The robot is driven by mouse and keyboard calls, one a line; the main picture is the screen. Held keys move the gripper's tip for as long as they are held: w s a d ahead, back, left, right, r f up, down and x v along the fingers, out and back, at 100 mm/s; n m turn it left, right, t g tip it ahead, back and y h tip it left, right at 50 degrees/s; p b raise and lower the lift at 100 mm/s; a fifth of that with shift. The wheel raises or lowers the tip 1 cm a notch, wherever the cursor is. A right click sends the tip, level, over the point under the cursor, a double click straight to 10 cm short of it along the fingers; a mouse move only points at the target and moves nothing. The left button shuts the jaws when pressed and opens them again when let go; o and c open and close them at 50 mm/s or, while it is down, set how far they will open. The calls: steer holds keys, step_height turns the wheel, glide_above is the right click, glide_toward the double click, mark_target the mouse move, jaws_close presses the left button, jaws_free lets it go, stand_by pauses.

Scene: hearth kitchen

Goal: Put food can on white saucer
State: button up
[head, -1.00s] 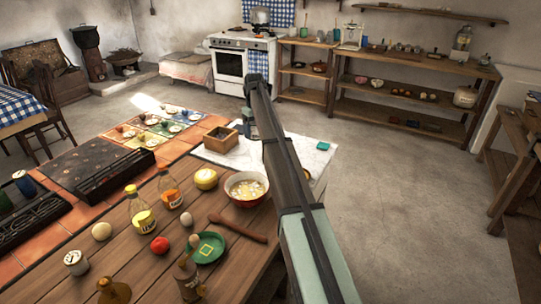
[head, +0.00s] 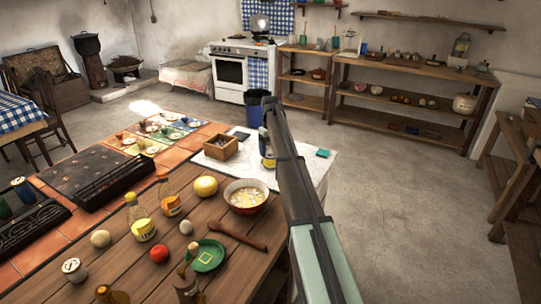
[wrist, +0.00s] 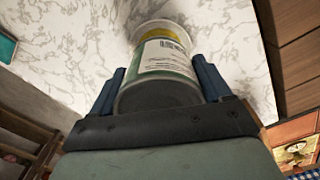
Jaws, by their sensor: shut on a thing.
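A food can with a white, green and yellow label (wrist: 163,60) is held between the two blue fingers of my gripper (wrist: 160,78), which is shut on it. In the head view the can (head: 267,152) shows beside my arm, over the white marbled surface; the fingertips are mostly hidden there. I cannot tell whether the can touches the surface. Small white saucers lie on coloured mats at the back left of the counter, one of them at the near mats (head: 130,141). A pale saucer on an orange mat (wrist: 297,147) shows at the lower right of the wrist view.
A wooden box (head: 220,147) stands on the marbled surface (head: 238,170) left of the can. A teal block (head: 322,153) lies to the right. A red-rimmed bowl (head: 246,196), yellow round item (head: 205,187) and bottles (head: 138,218) stand in front. A blue bin (head: 257,112) is behind.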

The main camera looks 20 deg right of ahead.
mark_target(271, 155)
steer(key=shift+f, duration=1.55)
steer(key=shift+f, duration=0.25)
steer(key=o, duration=1.3)
step_height(271, 155, up, 13)
steer(key=shift+f, duration=0.2)
